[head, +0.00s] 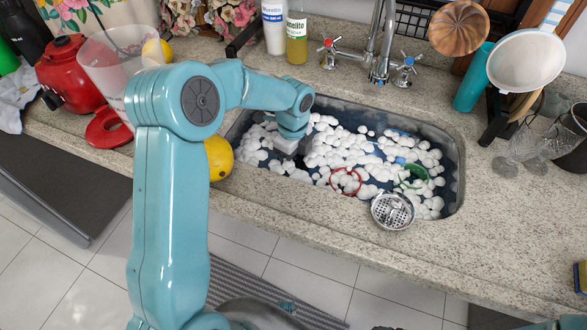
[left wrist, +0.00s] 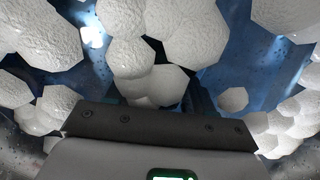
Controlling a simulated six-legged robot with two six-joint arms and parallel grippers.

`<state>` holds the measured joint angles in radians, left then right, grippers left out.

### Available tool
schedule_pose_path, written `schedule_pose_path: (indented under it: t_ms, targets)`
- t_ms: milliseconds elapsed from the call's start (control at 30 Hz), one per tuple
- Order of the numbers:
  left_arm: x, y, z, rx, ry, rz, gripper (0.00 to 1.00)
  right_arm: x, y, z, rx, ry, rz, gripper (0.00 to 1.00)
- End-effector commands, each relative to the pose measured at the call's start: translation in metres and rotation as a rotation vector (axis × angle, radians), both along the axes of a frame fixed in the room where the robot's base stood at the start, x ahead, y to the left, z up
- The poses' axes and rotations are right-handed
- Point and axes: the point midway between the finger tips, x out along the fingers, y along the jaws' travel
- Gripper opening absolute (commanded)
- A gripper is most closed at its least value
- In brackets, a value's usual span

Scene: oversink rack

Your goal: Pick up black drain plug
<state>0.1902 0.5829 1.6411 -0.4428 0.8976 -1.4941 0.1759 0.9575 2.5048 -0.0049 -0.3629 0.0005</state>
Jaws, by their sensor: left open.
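My left gripper (head: 290,150) reaches down into the left part of the sink (head: 452,200), among white foam clumps (head: 330,148). It is open. In the left wrist view, the grey gripper body (left wrist: 160,125) fills the bottom, with foam clumps (left wrist: 190,35) close in front of it. I cannot make out the black drain plug in either view. Foam and the gripper cover much of the sink floor. A dark patch shows between clumps in the wrist view, but I cannot tell what it is. My right gripper is not in view.
A metal strainer (head: 393,211) sits at the sink's front rim. A red ring (head: 346,181) and a green item (head: 412,176) lie in the foam. The faucet (head: 380,60) stands behind the sink. A yellow fruit (head: 219,158) is left of it.

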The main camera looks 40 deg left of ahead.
Motion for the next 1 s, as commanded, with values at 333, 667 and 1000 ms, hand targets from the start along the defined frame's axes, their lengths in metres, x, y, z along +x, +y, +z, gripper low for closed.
schedule_pose_path:
  t_ms: [333, 667, 1000]
  targets:
    - [0.000, 0.000, 0.001, 0.000, 0.000, 0.000, 0.00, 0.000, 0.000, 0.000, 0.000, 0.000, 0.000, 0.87]
    - [0.000, 0.000, 0.004, 0.000, -0.001, 0.000, 0.00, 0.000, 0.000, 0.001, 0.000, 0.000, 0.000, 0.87]
    - [0.001, 0.000, 0.065, 0.001, -0.006, -0.001, 0.00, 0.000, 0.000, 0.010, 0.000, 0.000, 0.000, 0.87]
